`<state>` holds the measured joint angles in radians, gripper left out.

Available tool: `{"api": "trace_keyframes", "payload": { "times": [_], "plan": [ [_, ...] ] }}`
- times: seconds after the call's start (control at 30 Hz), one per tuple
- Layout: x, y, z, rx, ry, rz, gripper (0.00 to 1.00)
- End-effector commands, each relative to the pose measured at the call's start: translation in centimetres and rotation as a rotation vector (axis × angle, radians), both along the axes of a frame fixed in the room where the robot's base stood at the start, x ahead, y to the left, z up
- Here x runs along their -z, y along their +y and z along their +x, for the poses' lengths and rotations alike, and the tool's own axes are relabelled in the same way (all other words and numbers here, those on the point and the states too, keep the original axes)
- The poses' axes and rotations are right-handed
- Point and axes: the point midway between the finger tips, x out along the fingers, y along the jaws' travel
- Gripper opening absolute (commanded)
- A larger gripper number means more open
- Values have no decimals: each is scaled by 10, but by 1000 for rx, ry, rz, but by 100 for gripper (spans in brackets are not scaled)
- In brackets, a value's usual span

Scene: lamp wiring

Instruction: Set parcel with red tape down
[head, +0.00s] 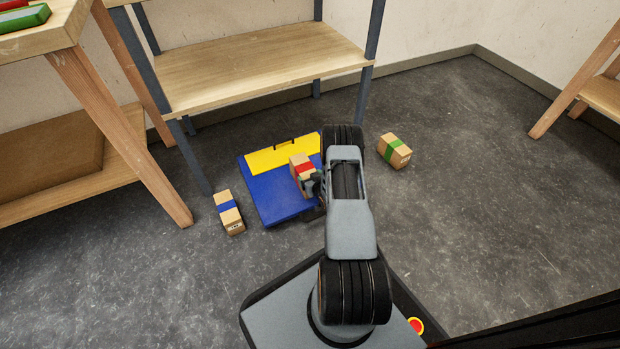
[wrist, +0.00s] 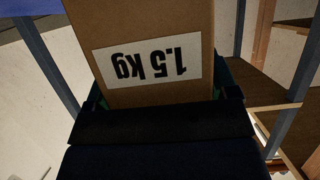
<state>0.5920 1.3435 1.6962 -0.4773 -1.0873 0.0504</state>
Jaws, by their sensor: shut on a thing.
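The parcel with red tape (head: 303,172) is a small brown box held in my gripper (head: 315,188). In the head view it shows in front of the blue and yellow board (head: 281,207) on the floor. Whether it touches the board or is held above it I cannot tell. In the wrist view the parcel (wrist: 135,30) fills the upper middle, with a white label reading "1.5 kg" upside down. My gripper (wrist: 165,100) is shut on it there. The red tape does not show in the wrist view.
A parcel with blue tape (head: 229,212) lies left of the board. A parcel with green tape (head: 394,151) lies to its right. A wooden shelf unit (head: 250,70) stands behind, and a wooden table (head: 45,40) at left.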

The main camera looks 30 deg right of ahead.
Motion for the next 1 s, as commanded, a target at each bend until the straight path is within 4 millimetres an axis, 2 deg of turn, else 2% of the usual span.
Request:
{"api": "trace_keyframes", "payload": {
  "times": [0.1,0.13,0.3,0.33,0.67,0.77,1.0],
  "plan": [
    [-2,-1,2,0,-11,-4,6],
    [2,0,0,0,1,0,81],
    [2,0,0,0,1,0,97],
    [2,0,0,0,0,0,100],
    [-4,0,-5,1,1,1,100],
    [-10,1,-17,3,2,2,100],
    [-29,7,-60,4,3,3,100]
  ]
}}
